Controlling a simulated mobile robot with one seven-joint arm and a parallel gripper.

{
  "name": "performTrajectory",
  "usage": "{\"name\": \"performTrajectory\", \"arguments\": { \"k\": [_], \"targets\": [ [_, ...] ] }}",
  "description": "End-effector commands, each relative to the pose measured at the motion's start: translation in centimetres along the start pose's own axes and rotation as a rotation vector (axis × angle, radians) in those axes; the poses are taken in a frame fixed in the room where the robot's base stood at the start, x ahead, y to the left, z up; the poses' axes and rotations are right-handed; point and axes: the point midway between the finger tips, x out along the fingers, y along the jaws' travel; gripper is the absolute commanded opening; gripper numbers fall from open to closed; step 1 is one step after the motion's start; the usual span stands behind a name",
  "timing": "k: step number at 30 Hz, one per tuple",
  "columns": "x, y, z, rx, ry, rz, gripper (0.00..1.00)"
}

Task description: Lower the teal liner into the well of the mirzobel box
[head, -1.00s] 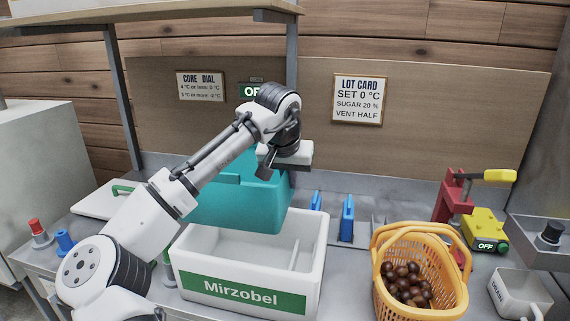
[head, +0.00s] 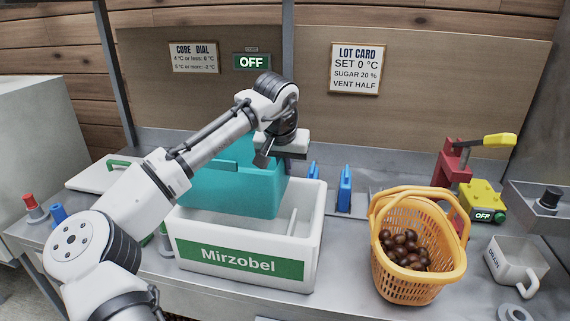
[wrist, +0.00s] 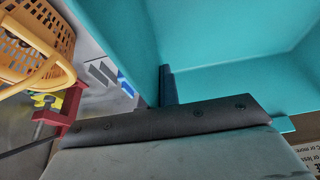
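The teal liner (head: 235,190) hangs upright from my gripper (head: 264,157) over the left part of the white Mirzobel box (head: 190,252). Its lower part shows within the outline of the box's open top, behind the front rim. I cannot tell how deep it sits or whether it touches the walls. My gripper is shut on the liner's wall near its right end. The wrist view shows a dark finger (wrist: 168,86) against the teal wall, with the liner's inside (wrist: 225,45) filling the upper right. A thin white divider (head: 292,221) stands inside the box at the right.
An orange basket (head: 388,268) of chestnuts stands right of the box. Blue upright pieces (head: 345,188) stand behind it. A red and yellow device (head: 455,165), a white mug (head: 512,262) and a grey tray (head: 540,235) are farther right. A white lid (head: 100,178) lies at left.

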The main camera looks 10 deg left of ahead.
Motion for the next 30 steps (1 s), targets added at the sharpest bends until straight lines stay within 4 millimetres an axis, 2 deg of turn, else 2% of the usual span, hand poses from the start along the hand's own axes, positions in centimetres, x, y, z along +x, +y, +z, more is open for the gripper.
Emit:
{"name": "performTrajectory", "arguments": {
  "k": [30],
  "targets": [
    [6.8, 0.1, 2.8, 0.000, 0.000, 0.003, 0.00]
  ]
}}
